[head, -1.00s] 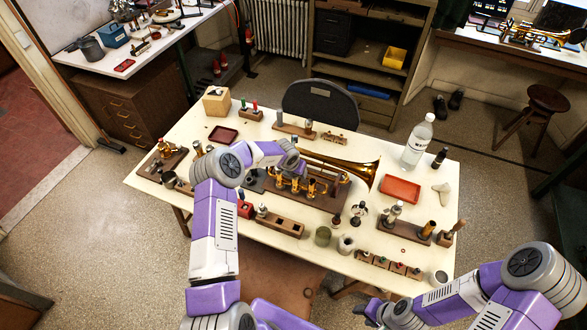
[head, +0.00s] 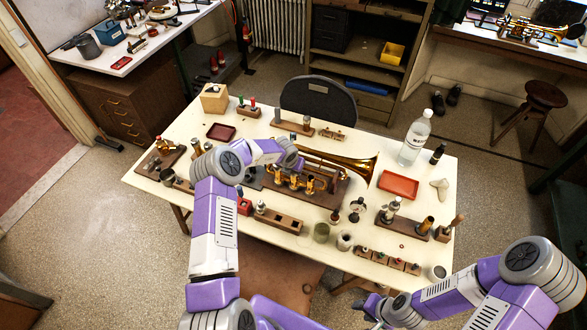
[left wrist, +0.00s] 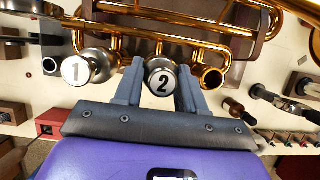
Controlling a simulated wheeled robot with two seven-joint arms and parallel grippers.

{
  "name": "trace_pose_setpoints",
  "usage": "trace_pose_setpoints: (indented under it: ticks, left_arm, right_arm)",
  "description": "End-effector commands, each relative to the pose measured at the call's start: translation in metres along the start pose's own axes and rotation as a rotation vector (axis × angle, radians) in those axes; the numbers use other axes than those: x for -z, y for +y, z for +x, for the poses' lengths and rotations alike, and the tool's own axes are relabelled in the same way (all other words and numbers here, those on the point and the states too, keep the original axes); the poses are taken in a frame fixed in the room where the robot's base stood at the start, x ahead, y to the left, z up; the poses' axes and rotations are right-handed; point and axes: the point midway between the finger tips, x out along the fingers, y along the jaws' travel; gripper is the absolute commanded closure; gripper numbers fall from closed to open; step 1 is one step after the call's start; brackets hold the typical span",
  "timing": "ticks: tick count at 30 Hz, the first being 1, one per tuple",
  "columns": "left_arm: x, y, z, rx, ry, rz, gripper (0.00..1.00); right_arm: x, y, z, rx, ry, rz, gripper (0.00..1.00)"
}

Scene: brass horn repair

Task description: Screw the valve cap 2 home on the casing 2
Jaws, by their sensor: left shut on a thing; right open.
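The valve cap 2 (left wrist: 162,82), silver with a white disc marked 2, is between the fingers of my left gripper (left wrist: 160,88), which is shut on it. It lines up with the middle casing 2 (left wrist: 156,60) of the brass horn; whether it is fully seated cannot be seen. In the head view my left gripper (head: 292,163) is over the horn (head: 357,168), and my arm hides part of the valves. Cap 1 (left wrist: 76,71) sits on the casing to its left. The casing on the right (left wrist: 211,77) shows an open top. My right gripper (head: 372,307) is open, below the table's front edge.
The horn lies on a dark wooden board (head: 327,200). Around it on the table are a wooden block with holes (head: 280,221), a red tray (head: 398,185), a clear bottle (head: 414,142) and a wooden box (head: 214,98). Several small parts stand along the front edge.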

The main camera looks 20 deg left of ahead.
Motion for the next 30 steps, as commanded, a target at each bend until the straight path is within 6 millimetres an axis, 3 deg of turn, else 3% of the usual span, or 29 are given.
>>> trace_pose_setpoints:
  ticks: [8,15,22,30]
  left_arm:
    - [0.0,0.001,-0.001,0.028,0.002,0.062,0.97]
    - [0.0,0.002,0.0,0.095,-0.001,0.216,0.97]
    - [0.0,0.003,0.002,0.159,0.0,0.376,0.97]
    - [0.0,0.003,0.0,0.173,0.0,0.417,0.97]
  right_arm:
    - [0.0,-0.004,-0.009,0.0,0.0,0.0,0.57]
    - [-0.001,-0.006,-0.017,0.0,0.0,0.0,0.57]
    - [0.0,-0.003,-0.008,0.0,0.0,0.0,0.57]
    - [0.0,-0.003,-0.007,0.0,0.0,0.0,0.57]
